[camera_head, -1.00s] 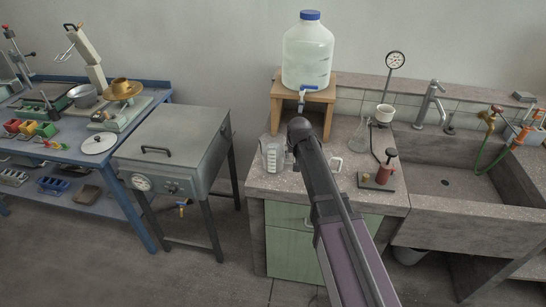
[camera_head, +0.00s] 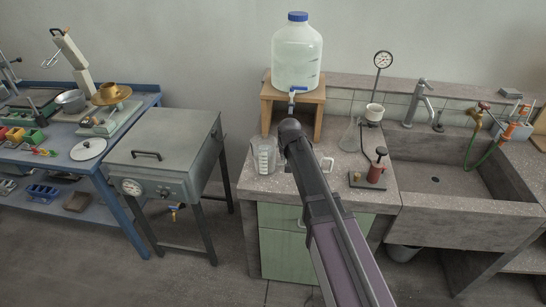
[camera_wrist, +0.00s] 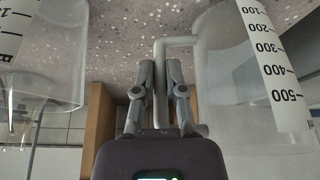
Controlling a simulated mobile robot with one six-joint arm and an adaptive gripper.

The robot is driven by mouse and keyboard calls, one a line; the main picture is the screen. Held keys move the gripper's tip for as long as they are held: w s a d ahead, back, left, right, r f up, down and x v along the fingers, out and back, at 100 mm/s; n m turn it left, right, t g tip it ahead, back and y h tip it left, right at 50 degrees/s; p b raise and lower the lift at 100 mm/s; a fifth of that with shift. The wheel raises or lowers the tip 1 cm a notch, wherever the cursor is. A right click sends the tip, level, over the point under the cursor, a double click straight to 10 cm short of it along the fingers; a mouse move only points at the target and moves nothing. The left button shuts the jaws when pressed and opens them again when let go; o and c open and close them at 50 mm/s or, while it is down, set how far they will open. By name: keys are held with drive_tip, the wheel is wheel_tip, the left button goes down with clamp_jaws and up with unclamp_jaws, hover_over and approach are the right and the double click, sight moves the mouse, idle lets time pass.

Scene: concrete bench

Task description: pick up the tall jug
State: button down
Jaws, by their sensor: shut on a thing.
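The tall jug (camera_head: 263,155) is clear, with a white printed scale, and appears upright at the left front of the bench. In the wrist view it fills the right side (camera_wrist: 226,90), with marks from 100 to 500. My gripper (camera_wrist: 160,68) is shut on its grey handle, beside the jug's wall. In the head view my arm hides the fingers and the handle. I cannot tell whether the jug's base touches the bench. A second clear jug (camera_wrist: 45,50) is at the left of the wrist view; the head view shows only its handle (camera_head: 327,164) beside my arm.
A wooden stand (camera_head: 266,110) with a large water tank (camera_head: 297,55) is close behind the jugs. A flask (camera_head: 350,137) and a red hand pump (camera_head: 376,168) stand to the right, before the sink (camera_head: 440,178). Free floor separates the bench from the grey oven (camera_head: 168,145).

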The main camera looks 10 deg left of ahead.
drive_tip(key=shift+r, duration=0.1)
wheel_tip(320, 180, up, 3)
drive_tip(key=p, duration=0.3)
drive_tip(key=s+d+r+p, duration=0.1)
drive_tip(key=s+d+p, duration=0.1)
drive_tip(key=s+d, duration=0.8)
drive_tip(key=shift+s+r, duration=0.35)
drive_tip(key=shift+s, duration=0.9)
drive_tip(key=shift+s, duration=0.2)
